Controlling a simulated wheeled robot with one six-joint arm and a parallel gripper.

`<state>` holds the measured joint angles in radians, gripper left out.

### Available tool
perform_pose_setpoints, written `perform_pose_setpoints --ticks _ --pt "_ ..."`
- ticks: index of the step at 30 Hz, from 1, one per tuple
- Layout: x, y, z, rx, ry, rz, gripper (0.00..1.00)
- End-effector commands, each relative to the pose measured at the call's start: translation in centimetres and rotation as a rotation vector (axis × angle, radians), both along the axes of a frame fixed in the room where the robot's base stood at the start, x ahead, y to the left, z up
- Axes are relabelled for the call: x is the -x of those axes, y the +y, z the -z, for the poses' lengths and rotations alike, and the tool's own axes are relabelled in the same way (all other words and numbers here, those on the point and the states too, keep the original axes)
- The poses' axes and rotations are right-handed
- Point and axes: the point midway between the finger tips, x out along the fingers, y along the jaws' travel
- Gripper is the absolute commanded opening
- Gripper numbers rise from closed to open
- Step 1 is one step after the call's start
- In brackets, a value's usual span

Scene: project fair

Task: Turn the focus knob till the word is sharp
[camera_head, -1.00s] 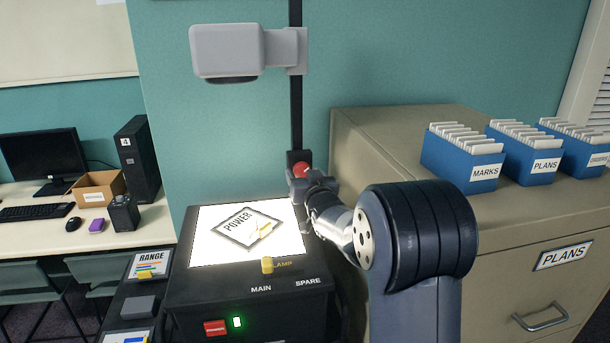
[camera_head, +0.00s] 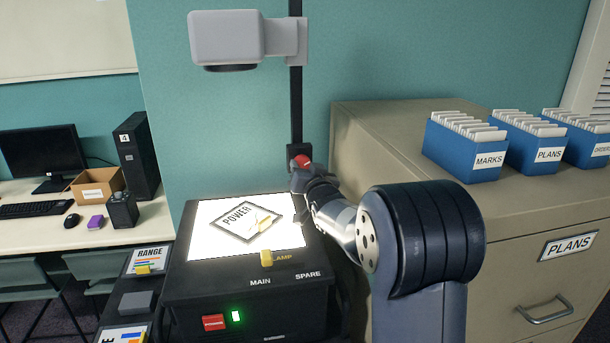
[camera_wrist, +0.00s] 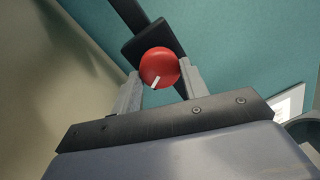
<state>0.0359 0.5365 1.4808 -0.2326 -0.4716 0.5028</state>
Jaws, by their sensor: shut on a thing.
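The red focus knob (camera_head: 302,161) with a white mark sits on the projector's black post (camera_head: 296,100). My gripper (camera_wrist: 158,80) is shut on the knob, one finger on each side, in the wrist view. In the wrist view the knob (camera_wrist: 159,64) has its white mark pointing toward the lower left. The grey projector head (camera_head: 235,38) is on the post above the lit stage (camera_head: 200,238). A sheet (camera_head: 232,230) reading POWER lies on the stage. No projected word shows in either view.
A filing cabinet (camera_head: 390,150) with blue card boxes (camera_head: 480,170) stands close at right. A desk (camera_head: 30,225) is at left.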

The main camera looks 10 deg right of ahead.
Motion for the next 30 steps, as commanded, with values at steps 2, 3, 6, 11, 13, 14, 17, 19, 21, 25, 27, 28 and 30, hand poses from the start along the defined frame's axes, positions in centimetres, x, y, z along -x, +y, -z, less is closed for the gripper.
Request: perform_pose_setpoints --ticks 2,3,6,11,13,14,17,19,21,25,27,28,30 --pt "0.0 0.01 0.38 -0.075 -0.003 -0.001 0.19" --pt "0.01 0.01 0.36 -0.115 -0.002 -0.001 0.19" --pt "0.01 0.01 0.26 -0.198 -0.003 -0.001 0.19" --pt "0.0 0.02 0.09 -0.273 -0.002 -0.001 0.19" --pt "0.0 0.02 0.04 -0.283 -0.002 -0.002 0.19" --pt "0.0 0.02 0.03 -0.285 -0.001 -0.001 0.19" --pt "-0.01 0.02 -0.01 -0.285 -0.001 -0.001 0.19" --pt "-0.01 0.02 -0.01 -0.284 -0.001 -0.001 0.19" --pt "-0.01 0.02 -0.01 -0.283 -0.001 -0.001 0.19" --pt "-0.01 0.01 0.0 -0.283 -0.001 -0.001 0.53" --pt "-0.01 0.02 0.02 -0.283 -0.001 -0.001 0.58" --pt "0.0 0.01 0.02 -0.283 -0.001 -0.001 0.61" --pt "0.0 0.01 0.03 -0.282 -0.002 -0.001 0.64"
